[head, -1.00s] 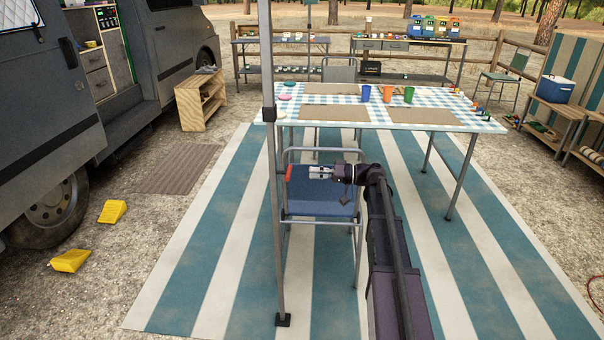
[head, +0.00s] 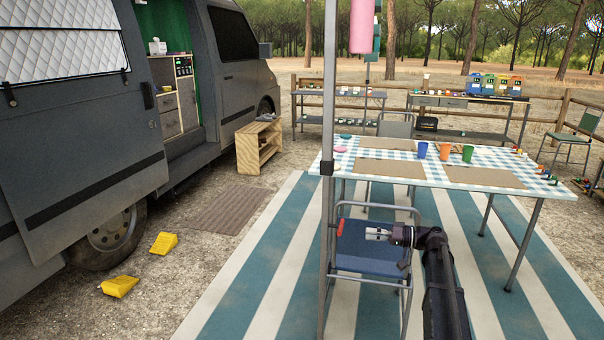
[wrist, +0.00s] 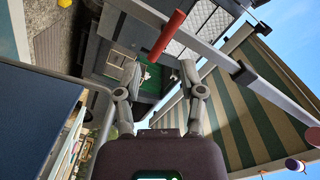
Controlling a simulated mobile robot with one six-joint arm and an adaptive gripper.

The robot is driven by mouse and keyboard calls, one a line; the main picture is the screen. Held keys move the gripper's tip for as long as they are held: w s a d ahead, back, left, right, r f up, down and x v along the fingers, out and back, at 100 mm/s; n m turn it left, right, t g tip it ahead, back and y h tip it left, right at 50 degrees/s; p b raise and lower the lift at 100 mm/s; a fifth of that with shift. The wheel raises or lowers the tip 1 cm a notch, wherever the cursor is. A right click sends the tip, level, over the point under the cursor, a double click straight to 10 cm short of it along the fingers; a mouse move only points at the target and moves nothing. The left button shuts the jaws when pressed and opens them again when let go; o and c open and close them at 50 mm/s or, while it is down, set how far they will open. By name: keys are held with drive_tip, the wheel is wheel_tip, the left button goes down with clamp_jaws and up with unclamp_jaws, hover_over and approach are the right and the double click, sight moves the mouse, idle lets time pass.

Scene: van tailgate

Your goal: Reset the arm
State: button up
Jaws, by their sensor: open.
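My gripper (head: 377,234) is in front of the blue folding chair in the head view, pointing left towards the awning pole. In the wrist view my gripper (wrist: 155,80) has its two fingers spread apart with nothing between them. A red handle (wrist: 167,33) on a grey bar shows beyond the fingers in the wrist view. It also shows as a small red piece beside the pole in the head view (head: 404,265). My arm stretches up from the lower right of the head view.
A blue chair (head: 362,250) stands close by my gripper, before the checked table (head: 475,160) with cups. A grey pole (head: 328,200) rises to the left. The van (head: 80,140) stands further left, with yellow wedges (head: 119,287) on the gravel. The striped mat (head: 260,265) has bare room.

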drive_tip(key=s+a+f+m+g+h, duration=0.1)
drive_tip(key=s+a+f+g+h, duration=0.3)
drive_tip(key=s+a+f+h, duration=0.5)
drive_tip(key=s+f+m+g+h, duration=0.1)
drive_tip(key=s+f+h, duration=0.3)
drive_tip(key=s, duration=0.4)
drive_tip(key=s+f+m+h, duration=0.1)
drive_tip(key=s+f+h, duration=0.35)
drive_tip(key=s, duration=0.45)
wheel_tip(320, 180, up, 26)
drive_tip(key=p, duration=2.6)
drive_tip(key=shift+w+a+y, duration=0.35)
drive_tip(key=shift+a+y, duration=0.05)
drive_tip(key=shift+y, duration=0.05)
drive_tip(key=shift+f, duration=0.15)
